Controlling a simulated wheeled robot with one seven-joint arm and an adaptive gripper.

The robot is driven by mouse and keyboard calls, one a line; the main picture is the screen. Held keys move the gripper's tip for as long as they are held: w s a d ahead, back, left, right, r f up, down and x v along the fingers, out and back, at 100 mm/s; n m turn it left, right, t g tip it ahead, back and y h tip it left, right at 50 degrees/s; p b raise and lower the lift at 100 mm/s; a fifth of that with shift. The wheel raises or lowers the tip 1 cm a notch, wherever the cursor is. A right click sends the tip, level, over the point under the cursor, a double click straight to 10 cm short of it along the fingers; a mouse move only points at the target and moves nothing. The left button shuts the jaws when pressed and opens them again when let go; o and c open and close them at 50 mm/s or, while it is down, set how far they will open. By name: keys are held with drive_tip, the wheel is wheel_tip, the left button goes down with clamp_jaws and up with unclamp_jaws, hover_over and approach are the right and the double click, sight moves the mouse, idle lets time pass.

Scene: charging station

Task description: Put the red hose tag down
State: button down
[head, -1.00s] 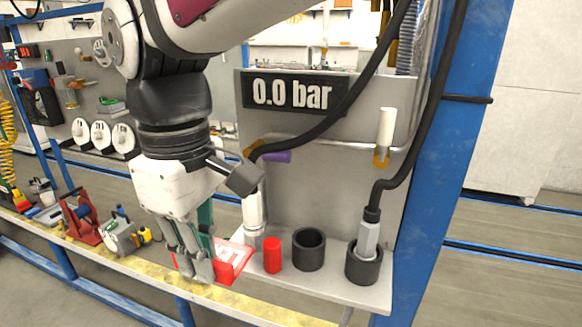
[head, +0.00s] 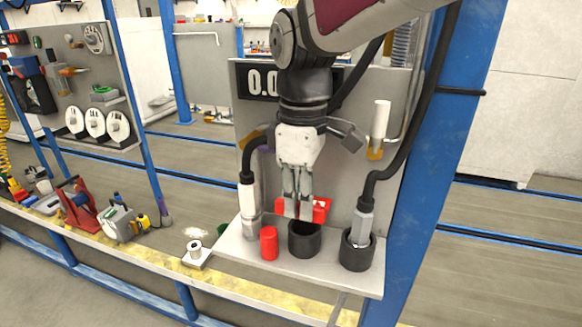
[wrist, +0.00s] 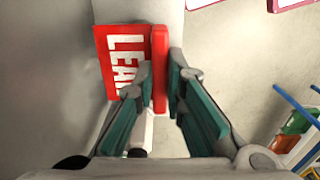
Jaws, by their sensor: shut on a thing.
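The red hose tag (head: 319,210) is a flat red piece. It shows white lettering starting "LEA" in the wrist view (wrist: 112,58), where part of it is hidden by a finger. My gripper (head: 298,212) is shut on the tag's raised red edge and points downward. In the head view, the tag is in front of the grey back panel, and the fingers hang just above or behind the middle black cup (head: 304,242). I cannot tell the exact gap between tag and cup.
A grey shelf (head: 232,246) carries a red cylinder (head: 269,244) left of the middle cup and a right black cup (head: 357,253) with a hose nozzle in it. A white-sleeved hose (head: 248,205) stands at left. My arm partly covers the pressure display (head: 258,83).

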drive_tip(key=shift+f+p, duration=0.35)
drive_tip(key=shift+f, duration=1.45)
drive_tip(key=c, duration=1.7)
unclamp_jaws()
drive_tip(key=shift+o, duration=0.2)
wheel_tip(320, 180, up, 7)
drive_tip(key=shift+w+r+b, duration=0.1)
drive_tip(key=shift+b, duration=0.35)
drive_tip(key=shift+d+r, duration=0.25)
drive_tip(key=s+d+f+m+t, duration=0.1)
drive_tip(key=s+d+m+t, duration=0.4)
drive_tip(key=s+d+m, duration=0.9)
drive_tip(key=shift+d+f+t, duration=0.3)
drive_tip(key=shift+d+f, duration=0.1)
drive_tip(key=shift+d, duration=0.45)
